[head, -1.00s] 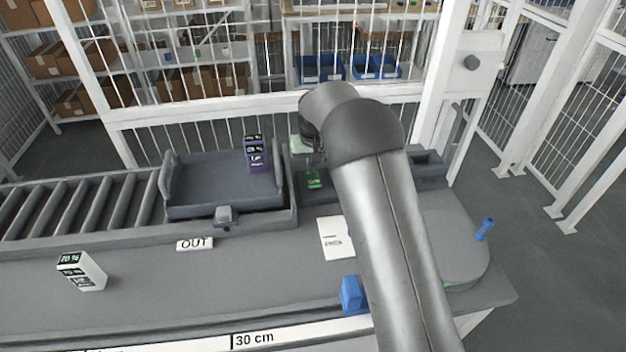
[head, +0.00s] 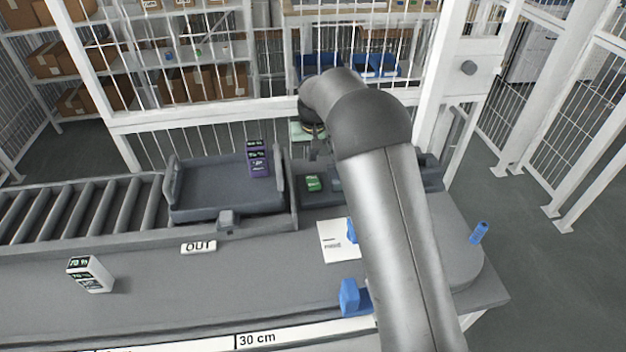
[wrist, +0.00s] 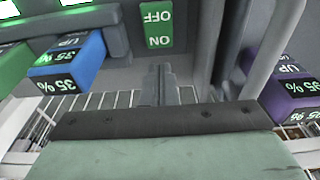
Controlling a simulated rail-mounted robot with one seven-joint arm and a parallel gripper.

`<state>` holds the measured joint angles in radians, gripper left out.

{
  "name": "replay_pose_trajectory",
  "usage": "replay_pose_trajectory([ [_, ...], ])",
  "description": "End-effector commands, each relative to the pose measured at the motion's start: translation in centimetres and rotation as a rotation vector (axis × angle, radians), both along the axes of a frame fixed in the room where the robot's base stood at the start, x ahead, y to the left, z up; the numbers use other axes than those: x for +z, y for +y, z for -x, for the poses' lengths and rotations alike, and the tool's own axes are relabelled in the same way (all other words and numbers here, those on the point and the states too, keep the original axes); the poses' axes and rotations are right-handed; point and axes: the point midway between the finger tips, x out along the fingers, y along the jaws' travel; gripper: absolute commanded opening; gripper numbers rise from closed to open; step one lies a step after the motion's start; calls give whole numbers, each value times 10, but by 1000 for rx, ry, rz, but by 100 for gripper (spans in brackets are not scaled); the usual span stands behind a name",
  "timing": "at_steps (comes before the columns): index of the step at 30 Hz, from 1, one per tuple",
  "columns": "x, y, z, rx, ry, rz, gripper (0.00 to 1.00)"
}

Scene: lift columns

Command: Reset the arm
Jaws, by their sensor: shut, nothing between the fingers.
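My gripper (wrist: 158,78) is shut and empty; its fingers show in the middle of the wrist view, in front of a green ON/OFF label (wrist: 158,22). In the head view, my arm reaches away over the bench and bends down at the far end. The gripper is small there and partly hidden behind the arm, above a green patch (head: 314,184) on the dark area right of the tray.
A purple box (head: 258,160) stands in the dark tray (head: 215,205) beside the rollers. A white box (head: 90,274) and an OUT label (head: 199,247) are on the bench. A blue box (wrist: 68,65) shows in the wrist view. A white-framed fence stands behind.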

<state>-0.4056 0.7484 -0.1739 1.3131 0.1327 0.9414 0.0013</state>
Motion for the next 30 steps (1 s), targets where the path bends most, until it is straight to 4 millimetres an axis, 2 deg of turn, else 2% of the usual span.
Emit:
replay_pose_trajectory([
  [3,9,0,0,0,0,0,0],
  [17,9,0,0,0,0,0,0],
  [20,17,-7,5,-9,0,-3,0],
  [23,38,-29,24,-33,6,-12,0],
  [25,59,-52,48,-59,11,-22,0],
  [29,93,-97,113,-106,27,-35,0],
  [30,100,-108,136,-118,32,-39,0],
])
